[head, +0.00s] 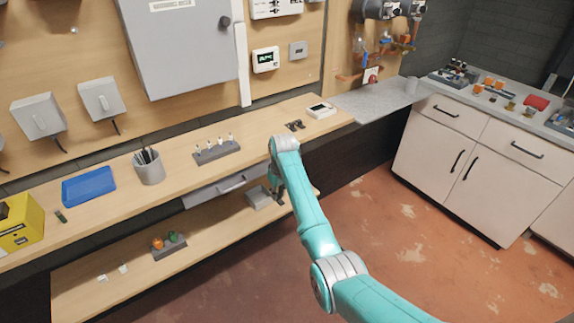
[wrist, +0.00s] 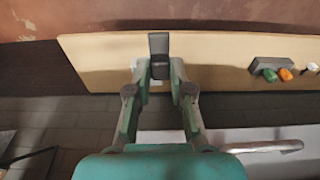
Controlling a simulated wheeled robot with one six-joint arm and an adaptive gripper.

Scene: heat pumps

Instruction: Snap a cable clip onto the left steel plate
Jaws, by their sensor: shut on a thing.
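My gripper (wrist: 160,70) points at the lower wooden shelf. Its two fingers are closed on a dark grey piece (wrist: 159,45) that stands out past the fingertips. I cannot tell from its shape whether this is a cable clip. In the head view my gripper (head: 277,191) hangs in front of the workbench, just right of a grey box (head: 258,197) by the lower shelf. Small dark pieces (head: 295,125) lie on the workbench near its right end; they may be clips. I cannot make out the left steel plate in either view.
The workbench (head: 110,205) holds a blue tray (head: 88,186), a pen cup (head: 149,167) and a grey rack (head: 216,152). A drawer (head: 225,186) hangs under it. A holder with green and orange parts (wrist: 270,71) sits on the lower shelf (wrist: 215,75). Floor is clear at right.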

